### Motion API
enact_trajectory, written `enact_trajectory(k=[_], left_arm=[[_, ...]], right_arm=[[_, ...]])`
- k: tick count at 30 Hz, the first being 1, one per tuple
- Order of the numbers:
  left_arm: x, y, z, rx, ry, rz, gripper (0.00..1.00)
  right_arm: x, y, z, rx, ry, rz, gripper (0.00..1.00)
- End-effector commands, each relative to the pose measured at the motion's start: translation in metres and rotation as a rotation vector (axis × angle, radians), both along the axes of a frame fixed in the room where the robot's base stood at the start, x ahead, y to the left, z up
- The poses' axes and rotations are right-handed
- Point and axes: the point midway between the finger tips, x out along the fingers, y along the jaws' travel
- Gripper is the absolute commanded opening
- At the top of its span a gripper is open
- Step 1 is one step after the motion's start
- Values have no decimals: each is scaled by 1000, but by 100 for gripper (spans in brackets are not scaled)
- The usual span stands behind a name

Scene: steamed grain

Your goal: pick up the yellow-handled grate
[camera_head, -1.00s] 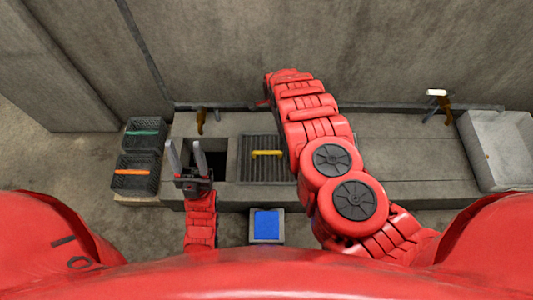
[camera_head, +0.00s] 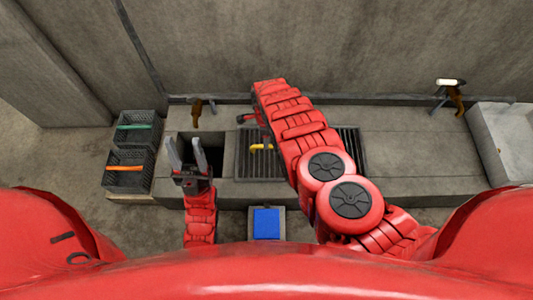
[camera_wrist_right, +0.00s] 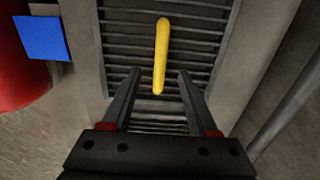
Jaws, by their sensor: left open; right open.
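The grate (camera_head: 243,164) is a dark slatted panel lying in the long concrete counter, with a yellow handle (camera_head: 258,147) on top. My right arm covers part of the grate and handle in the head view. In the right wrist view, the yellow handle (camera_wrist_right: 161,55) stands out over the grate's slats (camera_wrist_right: 200,40). My right gripper (camera_wrist_right: 157,75) is open, its two fingers on either side of the handle's near end in the picture; I cannot tell the height gap. My left gripper (camera_head: 187,152) is open and empty over the dark opening left of the grate.
Two dark crates, one with a green bar (camera_head: 136,127) and one with an orange bar (camera_head: 124,168), stand at the left. A blue-topped block (camera_head: 266,224) is in front of the counter. A grey basin (camera_head: 505,140) is at the right.

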Motion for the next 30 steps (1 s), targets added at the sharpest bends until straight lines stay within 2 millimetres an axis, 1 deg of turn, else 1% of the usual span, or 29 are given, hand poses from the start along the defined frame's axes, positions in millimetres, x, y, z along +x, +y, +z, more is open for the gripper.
enact_trajectory(k=[1,5,8,11,15,16,18,24,26,30], left_arm=[[0,0,-2,0,0,0,50],[0,0,-4,0,0,0,50],[0,0,-9,0,0,0,50],[0,0,-19,0,0,0,50],[0,0,-38,0,0,0,50],[0,0,-40,0,0,0,50],[0,0,-42,0,0,0,50],[0,0,-39,0,0,0,50],[0,0,-40,0,0,0,50],[0,0,-40,0,0,0,50]], right_arm=[[0,0,-4,0,-1,0,60],[1,0,-7,1,-3,0,60],[1,-1,-15,1,-4,0,60],[1,-2,-29,1,-4,0,60],[-1,-3,-55,0,-1,0,60],[0,-3,-57,0,-2,0,60],[1,-3,-59,1,-5,0,60],[1,-2,-56,1,-4,0,60],[1,-2,-56,1,-4,1,51],[1,-2,-56,1,-4,1,26]])
